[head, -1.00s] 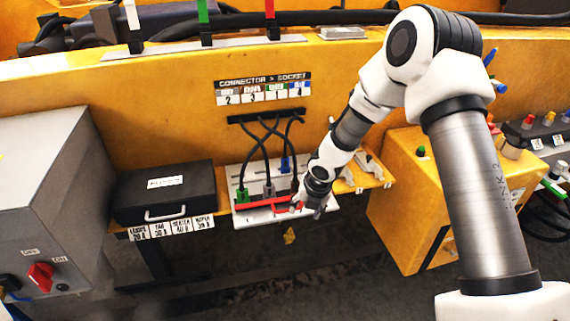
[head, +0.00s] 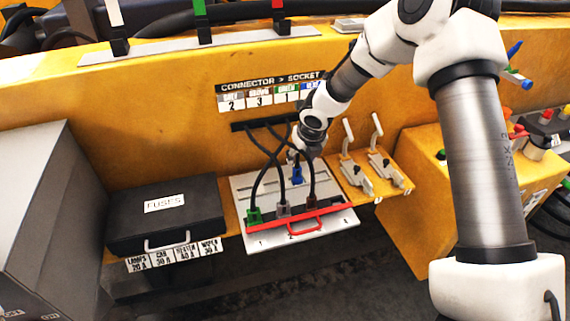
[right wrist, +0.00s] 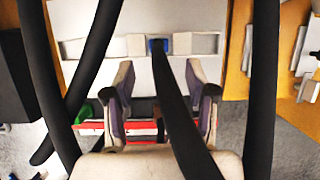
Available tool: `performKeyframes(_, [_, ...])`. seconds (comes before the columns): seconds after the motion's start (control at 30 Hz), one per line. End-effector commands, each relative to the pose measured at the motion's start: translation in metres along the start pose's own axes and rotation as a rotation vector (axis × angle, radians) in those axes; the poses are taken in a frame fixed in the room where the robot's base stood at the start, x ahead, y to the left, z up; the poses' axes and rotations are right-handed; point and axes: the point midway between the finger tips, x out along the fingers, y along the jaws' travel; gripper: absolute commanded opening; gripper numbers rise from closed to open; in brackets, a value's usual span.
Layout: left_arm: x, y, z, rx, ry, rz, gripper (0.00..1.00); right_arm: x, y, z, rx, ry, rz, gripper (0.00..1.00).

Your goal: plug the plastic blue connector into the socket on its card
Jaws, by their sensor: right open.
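The blue connector (head: 297,174) stands at the back strip of the pale socket board (head: 341,238), with a black cable. In the right wrist view the blue connector (right wrist: 157,46) sits in that strip, beyond my fingertips. My right gripper (head: 300,156) is just behind and above it in the head view; in the wrist view the gripper (right wrist: 160,85) is open, with a black cable running between its fingers. The card (head: 258,98) on the yellow wall lists connectors and socket numbers; my arm hides its right end. My left gripper is not in view.
Green (head: 254,215), grey (head: 284,208) and brown (head: 311,203) connectors stand along a red bar (head: 335,209) with a red handle (head: 305,227). Their cables cross above the board. A black fuse case (head: 165,222) stands left; two white-handled levers (head: 356,178) stand right.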

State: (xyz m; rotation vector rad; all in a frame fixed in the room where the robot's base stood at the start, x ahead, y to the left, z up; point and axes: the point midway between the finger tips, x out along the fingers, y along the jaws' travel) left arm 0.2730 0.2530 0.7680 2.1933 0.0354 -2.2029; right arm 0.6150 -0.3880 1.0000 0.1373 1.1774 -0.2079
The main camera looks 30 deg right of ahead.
Motion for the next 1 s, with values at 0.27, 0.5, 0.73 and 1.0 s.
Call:
performKeyframes(0.27, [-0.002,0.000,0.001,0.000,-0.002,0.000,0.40,0.030,0.001,0.000,0.001,0.003,-0.001,0.56])
performKeyframes(0.5, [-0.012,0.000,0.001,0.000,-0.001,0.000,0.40,0.071,0.002,0.002,0.000,0.003,-0.001,0.56])
performKeyframes(0.73, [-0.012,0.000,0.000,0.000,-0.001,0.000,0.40,0.079,0.002,0.003,0.001,0.000,0.001,0.56])
performKeyframes(1.0, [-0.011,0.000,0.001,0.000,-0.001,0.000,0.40,0.078,0.002,0.002,0.001,0.001,0.000,0.00])
